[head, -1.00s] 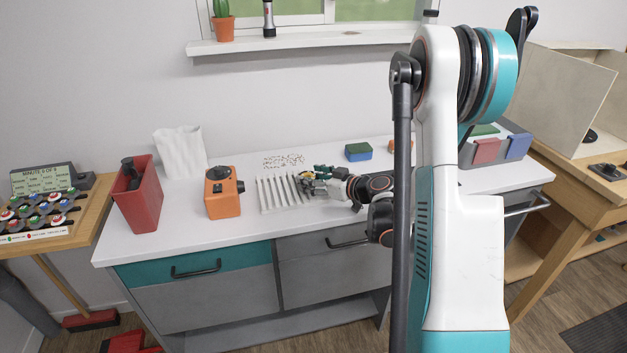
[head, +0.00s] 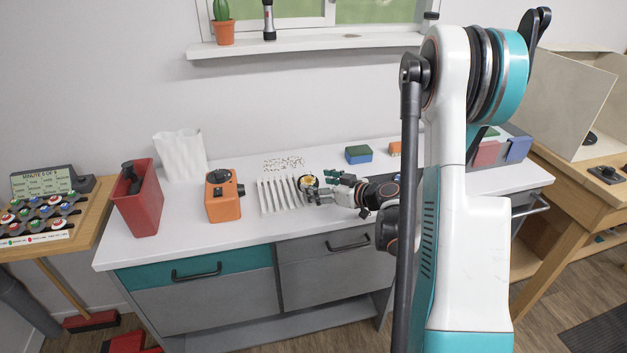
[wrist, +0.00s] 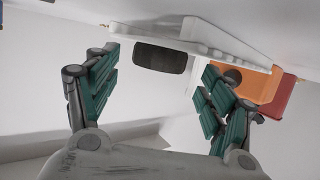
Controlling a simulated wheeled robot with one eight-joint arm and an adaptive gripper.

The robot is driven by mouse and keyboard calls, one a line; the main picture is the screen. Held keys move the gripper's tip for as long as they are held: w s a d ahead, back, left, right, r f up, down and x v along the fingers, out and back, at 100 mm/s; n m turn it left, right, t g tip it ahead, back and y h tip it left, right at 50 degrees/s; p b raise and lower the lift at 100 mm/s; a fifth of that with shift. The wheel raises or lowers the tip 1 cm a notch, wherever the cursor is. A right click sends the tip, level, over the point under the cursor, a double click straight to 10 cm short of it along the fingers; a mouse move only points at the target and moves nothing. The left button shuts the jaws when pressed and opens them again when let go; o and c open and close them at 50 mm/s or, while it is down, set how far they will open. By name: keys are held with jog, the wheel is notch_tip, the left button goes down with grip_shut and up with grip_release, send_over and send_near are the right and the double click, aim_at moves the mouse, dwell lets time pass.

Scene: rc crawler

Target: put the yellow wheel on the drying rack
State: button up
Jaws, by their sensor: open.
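The yellow wheel (head: 307,182), a dark tyre with a yellow hub, is at the right end of the white drying rack (head: 265,201) on the counter. In the wrist view the dark tyre (wrist: 159,60) stands against the white rack (wrist: 205,42), between and beyond my fingers. Its lower contact with the rack is not clear. My gripper (head: 323,187) is open and empty, just right of the wheel, with a gap between them. Its green-padded fingers are spread wide in the wrist view.
An orange box (head: 223,196) and a red bin (head: 137,198) stand left of the rack. A blue-and-green sponge (head: 358,154) lies behind my gripper. Small scattered bits (head: 284,163) lie behind the rack. The counter front (head: 240,231) is clear.

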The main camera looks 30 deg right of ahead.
jog(key=v, duration=0.3)
jog(key=p+v, duration=0.1)
jog(key=v, duration=0.5)
jog(key=shift+s+r, duration=0.1)
jog(key=shift+r, duration=0.2)
jog(key=shift+s+d, duration=0.1)
jog(key=shift+d, duration=0.1)
